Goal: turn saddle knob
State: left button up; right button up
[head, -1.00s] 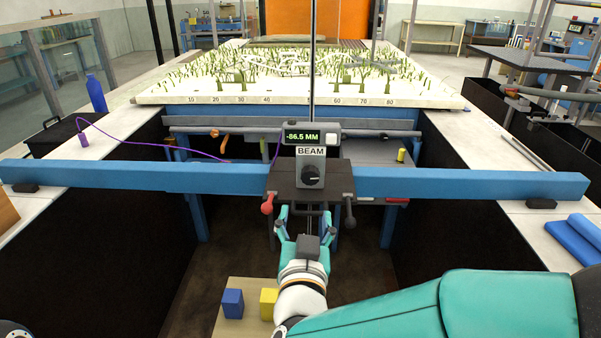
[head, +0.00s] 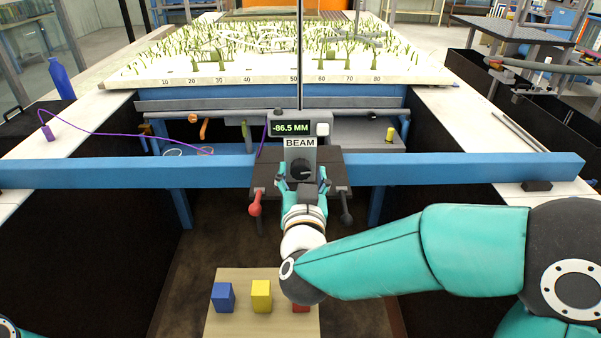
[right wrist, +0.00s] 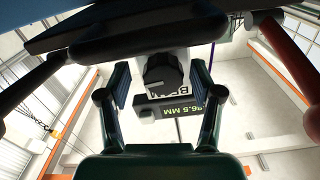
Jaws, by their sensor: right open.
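The black saddle knob (head: 300,169) is on the front of the grey block labelled BEAM (head: 300,150), on the dark saddle on the blue beam. A light mark on it points right in the head view. My right gripper (head: 302,181) is open at the knob, one finger on each side; it hides the knob's lower part. In the right wrist view the knob (right wrist: 163,72) lies between the spread fingers (right wrist: 160,86), with a gap on both sides. The display (head: 291,128) reads -86.5 MM. My left gripper is out of view.
The blue beam (head: 440,171) spans the flume. A red-knobbed lever (head: 255,209) and a black-knobbed lever (head: 346,216) hang beside the gripper. Blue (head: 223,297), yellow (head: 261,294) and red (head: 300,308) blocks lie on a board below. A thin vertical rod (head: 300,60) rises behind the display.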

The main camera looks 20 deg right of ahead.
jog(key=shift+a, duration=0.15)
jog(key=c, duration=1.1)
jog(key=shift+n, duration=0.4)
jog(key=shift+c, duration=0.2)
jog(key=o, duration=1.1)
jog(key=shift+o, duration=0.2)
jog(key=v, duration=1.1)
jog(key=shift+s, duration=0.4)
jog(key=shift+a, duration=0.1)
